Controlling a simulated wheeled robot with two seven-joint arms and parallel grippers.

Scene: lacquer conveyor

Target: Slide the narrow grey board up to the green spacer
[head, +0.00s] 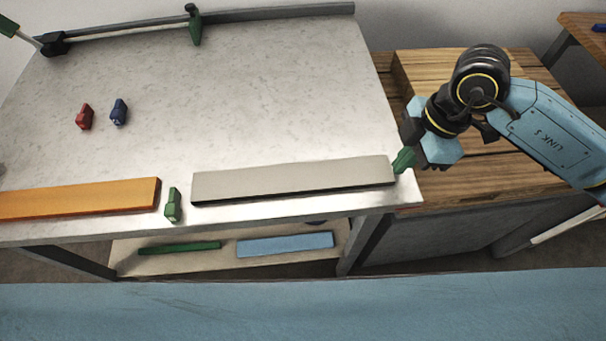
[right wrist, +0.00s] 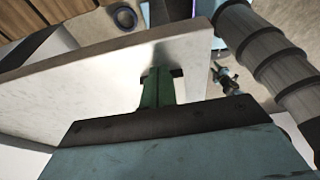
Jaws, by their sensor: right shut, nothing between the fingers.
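The narrow grey board (head: 293,181) lies flat along the front edge of the pale table, with a dark front side. The small green spacer (head: 173,206) stands just left of the board's left end, with a narrow gap between them. My right gripper (head: 401,162) is shut and empty, its green fingers at the board's right end. I cannot tell whether they touch it. In the right wrist view the closed green fingers (right wrist: 158,85) point over a pale surface. My left gripper is out of view.
An orange board (head: 80,200) lies left of the spacer. Red (head: 85,117) and blue (head: 119,111) small blocks stand farther back. A dark rail (head: 270,15) with a green piece (head: 194,27) runs along the back. The table's middle is clear. A wooden bench (head: 500,150) stands at right.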

